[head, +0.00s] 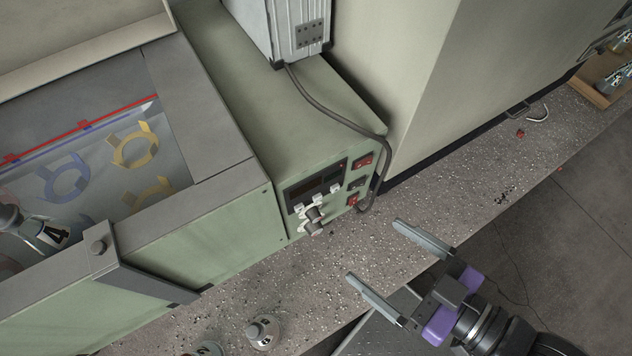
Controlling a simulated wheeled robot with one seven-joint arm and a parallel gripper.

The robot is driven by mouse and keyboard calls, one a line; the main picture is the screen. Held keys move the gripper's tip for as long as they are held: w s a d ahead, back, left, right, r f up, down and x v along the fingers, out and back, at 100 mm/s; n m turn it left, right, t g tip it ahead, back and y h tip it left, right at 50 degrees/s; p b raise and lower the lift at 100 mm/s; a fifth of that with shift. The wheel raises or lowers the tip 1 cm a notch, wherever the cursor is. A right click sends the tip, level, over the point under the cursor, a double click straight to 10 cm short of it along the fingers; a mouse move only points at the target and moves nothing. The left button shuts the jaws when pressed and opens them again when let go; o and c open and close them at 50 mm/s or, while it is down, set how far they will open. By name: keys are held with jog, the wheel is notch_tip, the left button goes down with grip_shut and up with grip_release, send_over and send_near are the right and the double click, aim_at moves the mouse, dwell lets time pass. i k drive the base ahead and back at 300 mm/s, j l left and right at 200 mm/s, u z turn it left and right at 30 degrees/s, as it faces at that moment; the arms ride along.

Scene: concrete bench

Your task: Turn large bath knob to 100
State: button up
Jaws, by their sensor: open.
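The large bath (190,238) is a pale green box with an open water basin on the left of the head view. Its control panel (316,190) faces the front edge of the bench and carries a dark display and red switches. A pale knob (313,215) sticks out low on the panel. Its scale and setting are too small to read. My gripper (373,252) is open and empty, to the right of and below the knob, apart from it. Its two grey fingers point toward the upper left.
A dark cable (340,113) runs over the bath's top and hangs beside the panel. Small bottles (263,331) stand on the speckled bench (440,212) at the lower front. A large pale cabinet (470,80) stands behind. The bench between panel and gripper is clear.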

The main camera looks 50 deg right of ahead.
aim_at(313, 229)
jog(key=k+j, duration=0.1)
jog(key=k, duration=0.55)
jog(key=k+l+u, duration=0.1)
jog(key=u, duration=0.2)
jog(key=k+u, duration=0.35)
